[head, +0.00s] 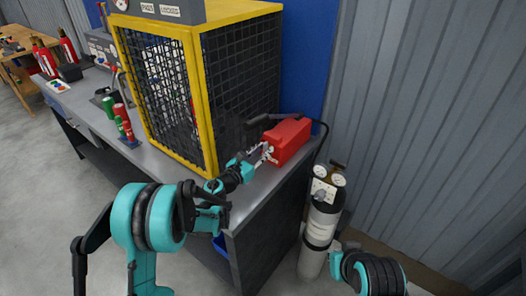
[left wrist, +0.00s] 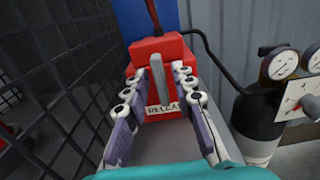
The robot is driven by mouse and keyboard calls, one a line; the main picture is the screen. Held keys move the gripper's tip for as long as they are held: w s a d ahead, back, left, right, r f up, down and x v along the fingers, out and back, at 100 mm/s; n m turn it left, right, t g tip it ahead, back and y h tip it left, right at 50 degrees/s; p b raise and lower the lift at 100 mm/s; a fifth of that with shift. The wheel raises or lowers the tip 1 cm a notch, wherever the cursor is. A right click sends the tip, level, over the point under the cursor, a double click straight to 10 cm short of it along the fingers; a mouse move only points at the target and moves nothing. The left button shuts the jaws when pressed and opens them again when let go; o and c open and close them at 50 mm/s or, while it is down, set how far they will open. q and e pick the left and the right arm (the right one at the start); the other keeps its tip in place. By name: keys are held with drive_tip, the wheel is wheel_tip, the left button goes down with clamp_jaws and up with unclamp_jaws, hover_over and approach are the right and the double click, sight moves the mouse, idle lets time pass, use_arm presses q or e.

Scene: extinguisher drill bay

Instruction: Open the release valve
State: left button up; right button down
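The release valve is a red box (head: 287,141) on the bench's right end, with a grey upright lever (left wrist: 157,78) and a "RELEASE" label on its front in the left wrist view. My left gripper (head: 266,155) reaches the box's front. In the left wrist view its two fingers (left wrist: 160,90) are spread open, one on each side of the lever, with gaps between. The lever looks upright; whether a fingertip touches the box I cannot tell. My right arm shows at the lower right of the head view; its fingers cannot be made out.
A yellow-framed mesh cage (head: 205,95) stands left of the box, close to my left arm. A gas cylinder with gauges (head: 321,215) stands right of the bench (head: 262,190). A black hose runs from the box. Red and green cylinders (head: 108,107) stand further left.

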use_arm(q)
drive_tip(key=v, duration=1.2)
drive_tip(key=shift+f, duration=0.1)
idle(0.4)
